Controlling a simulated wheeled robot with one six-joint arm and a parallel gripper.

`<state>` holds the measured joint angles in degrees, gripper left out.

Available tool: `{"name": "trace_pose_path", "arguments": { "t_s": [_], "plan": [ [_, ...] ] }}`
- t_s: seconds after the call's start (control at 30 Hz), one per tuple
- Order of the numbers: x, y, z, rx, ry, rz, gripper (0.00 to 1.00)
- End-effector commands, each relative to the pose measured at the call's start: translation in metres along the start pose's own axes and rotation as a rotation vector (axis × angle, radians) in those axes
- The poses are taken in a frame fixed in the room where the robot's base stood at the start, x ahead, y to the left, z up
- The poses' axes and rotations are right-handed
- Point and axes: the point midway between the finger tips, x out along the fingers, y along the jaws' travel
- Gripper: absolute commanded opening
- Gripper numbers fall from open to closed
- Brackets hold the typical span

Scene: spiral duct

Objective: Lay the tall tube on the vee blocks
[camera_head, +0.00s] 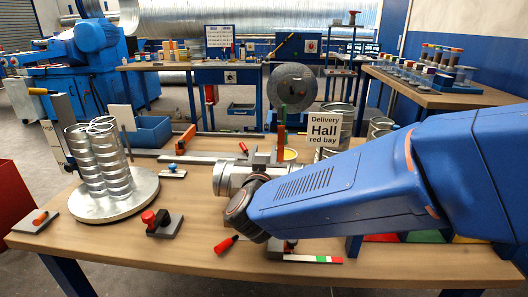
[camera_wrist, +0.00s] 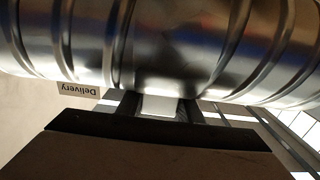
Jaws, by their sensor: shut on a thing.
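My gripper (camera_wrist: 157,108) is shut on a ribbed silver tube (camera_wrist: 165,50), which lies level across the top of the wrist view. I cannot tell whether the tube touches anything below. I cannot make out the vee blocks for certain; my arm may cover them. Several other silver tubes (camera_head: 98,157) stand upright, bunched on a round silver plate (camera_head: 112,205) at the left.
A "Delivery Hall red bay" sign (camera_head: 324,131) stands behind my arm, with more silver cylinders (camera_head: 382,126) near it. A red-knobbed block (camera_head: 163,222), a red-handled tool (camera_head: 226,243) and a coloured strip (camera_head: 312,259) lie at the front. A blue bin (camera_head: 151,132) stands back left.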

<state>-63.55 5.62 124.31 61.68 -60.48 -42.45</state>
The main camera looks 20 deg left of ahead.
Motion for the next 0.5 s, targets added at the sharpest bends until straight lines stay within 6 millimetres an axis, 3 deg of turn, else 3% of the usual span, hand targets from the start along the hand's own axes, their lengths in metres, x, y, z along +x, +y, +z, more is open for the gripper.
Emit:
{"name": "trace_pose_path", "arguments": {
  "t_s": [0.5],
  "plan": [
    [-0.0001,0.0002,0.0097,0.000,0.001,0.001,0.00]
  ]
}}
